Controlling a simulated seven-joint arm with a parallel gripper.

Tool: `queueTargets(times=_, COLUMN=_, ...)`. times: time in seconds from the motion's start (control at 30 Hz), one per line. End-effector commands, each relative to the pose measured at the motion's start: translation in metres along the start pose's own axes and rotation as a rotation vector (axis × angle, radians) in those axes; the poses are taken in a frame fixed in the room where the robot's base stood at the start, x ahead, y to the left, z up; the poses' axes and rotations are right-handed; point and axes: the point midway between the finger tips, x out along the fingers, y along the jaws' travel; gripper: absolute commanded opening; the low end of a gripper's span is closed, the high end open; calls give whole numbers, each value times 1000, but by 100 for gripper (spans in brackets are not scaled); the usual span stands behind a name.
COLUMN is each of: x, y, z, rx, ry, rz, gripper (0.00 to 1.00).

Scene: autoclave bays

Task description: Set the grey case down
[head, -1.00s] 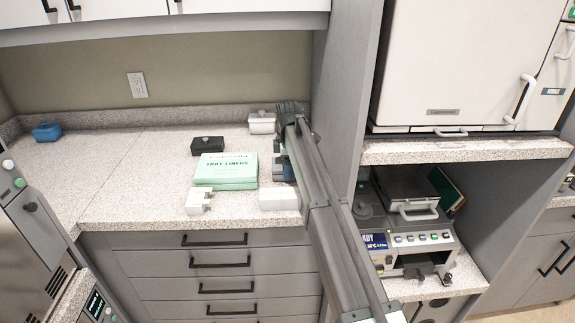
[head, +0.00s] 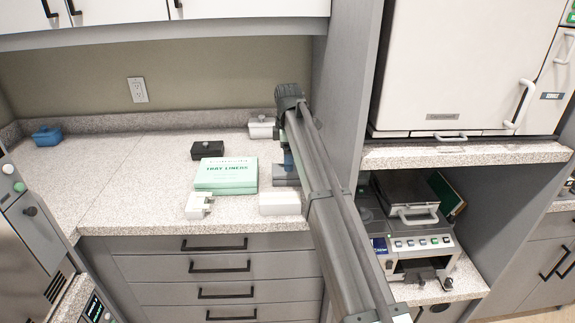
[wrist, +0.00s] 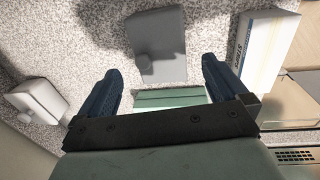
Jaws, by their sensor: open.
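The grey case (head: 286,179) rests on the speckled counter, to the right of the green tray liners box, partly hidden behind my arm in the head view. In the wrist view the grey case (wrist: 160,45), with a round knob on top, lies just beyond my fingertips, with counter around it. My gripper (head: 285,157) is above the case in the head view. In the wrist view my gripper (wrist: 162,70) has its two blue fingers spread wide, with nothing held between them.
The tray liners box (head: 225,175), a black case (head: 208,149), a white case (head: 261,128), a white box (head: 280,203) and a small white item (head: 198,206) stand nearby. A blue case (head: 46,136) is far left. A grey partition (head: 345,95) rises close to the right.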

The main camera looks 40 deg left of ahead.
Motion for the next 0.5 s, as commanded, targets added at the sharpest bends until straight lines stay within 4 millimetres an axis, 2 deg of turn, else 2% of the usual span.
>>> queueTargets(times=0.03, x=-11, y=1, z=0, rx=0, ry=0, rz=3, gripper=100)
queueTargets(times=0.2, x=-36, y=1, z=0, rx=0, ry=0, rz=2, gripper=100)
queueTargets(times=0.5, x=-54, y=0, z=0, rx=0, ry=0, rz=0, gripper=100)
